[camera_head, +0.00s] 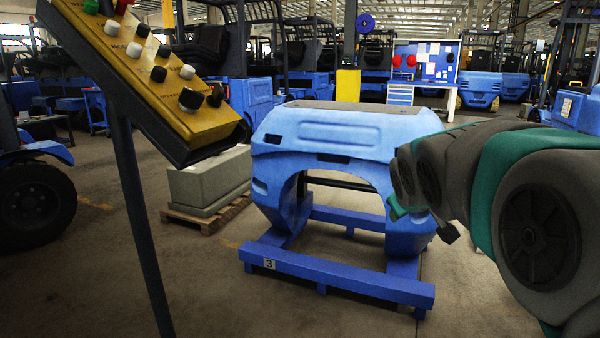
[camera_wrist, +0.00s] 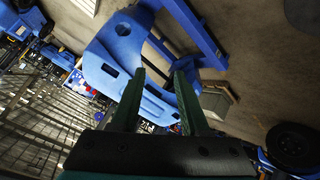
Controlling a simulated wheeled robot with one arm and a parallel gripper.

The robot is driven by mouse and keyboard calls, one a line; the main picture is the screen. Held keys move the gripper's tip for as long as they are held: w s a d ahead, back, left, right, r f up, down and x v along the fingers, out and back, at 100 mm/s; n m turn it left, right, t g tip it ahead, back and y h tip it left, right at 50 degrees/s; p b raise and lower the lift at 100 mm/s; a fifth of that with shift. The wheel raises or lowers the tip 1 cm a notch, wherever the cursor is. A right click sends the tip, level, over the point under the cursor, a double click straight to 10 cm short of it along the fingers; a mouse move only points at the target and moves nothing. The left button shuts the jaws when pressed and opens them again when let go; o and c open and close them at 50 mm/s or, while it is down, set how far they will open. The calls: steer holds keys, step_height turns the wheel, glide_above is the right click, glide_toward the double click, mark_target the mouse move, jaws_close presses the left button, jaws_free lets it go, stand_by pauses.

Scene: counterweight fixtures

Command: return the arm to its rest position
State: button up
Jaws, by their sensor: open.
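My arm (camera_head: 490,180) reaches in from the right side of the head view, in front of the right part of a blue counterweight (camera_head: 345,130). The counterweight sits on a blue stand (camera_head: 330,280) marked 3. My gripper is mostly hidden behind the arm in the head view. In the wrist view my gripper (camera_wrist: 160,85) shows two green fingers spread apart with nothing between them. The counterweight (camera_wrist: 112,55) is beyond the fingers in that view, and I see no contact.
A yellow control box (camera_head: 150,70) with knobs stands on a dark post (camera_head: 140,220) at left, close to the camera. Grey blocks (camera_head: 210,180) lie on a wooden pallet (camera_head: 210,218) behind it. Bare floor (camera_head: 500,300) shows at the front right. Blue vehicles stand at the back.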

steer(key=s+a+f+m+g, duration=0.1)
steer(key=s+a+f+g, duration=0.1)
steer(key=s+f+g, duration=0.2)
steer(key=s+a+f+m+g+y, duration=0.1)
steer(key=s+f, duration=0.9)
steer(key=s, duration=1.1)
steer(key=s+a+f+m+g+y, duration=0.1)
steer(key=s+f+g, duration=0.5)
steer(key=s, duration=0.6)
steer(key=shift+s+a+f+m+g, duration=0.35)
steer(key=shift+a+f+m, duration=0.15)
steer(key=shift+a+f, duration=0.55)
steer(key=shift+a+r, duration=0.1)
